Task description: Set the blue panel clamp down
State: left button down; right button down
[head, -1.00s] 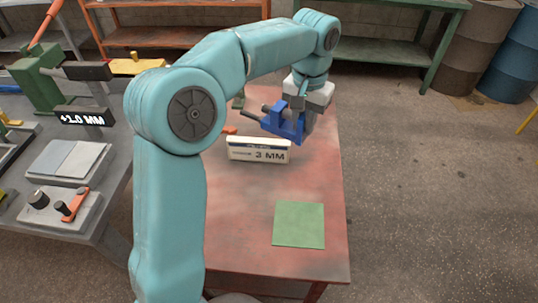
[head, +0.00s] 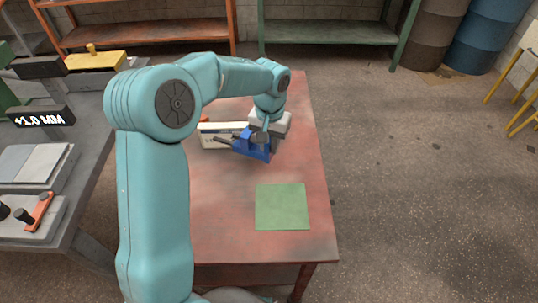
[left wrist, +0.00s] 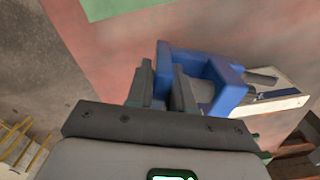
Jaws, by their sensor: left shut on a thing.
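The blue panel clamp (head: 252,146) is held by my left gripper (head: 266,150) over the red table (head: 230,242), in front of and overlapping the white box in the head view. I cannot tell how far it is above the table. In the left wrist view the blue clamp (left wrist: 228,85) has a blue part between the two dark fingers of the left gripper (left wrist: 162,85); the rest of it lies to the right. My right gripper is in no view.
A green square (head: 282,207) lies on the table nearer the front, with bare tabletop around it. A white box (head: 212,140) stands behind the clamp. A grey bench (head: 75,205) with fixtures is on the left. Open floor lies to the right.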

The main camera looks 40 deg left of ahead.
pick_arm(q)
jog(key=shift+f, duration=2.5)
jog(key=shift+f, duration=0.15)
jog(key=c, duration=1)
grip_release()
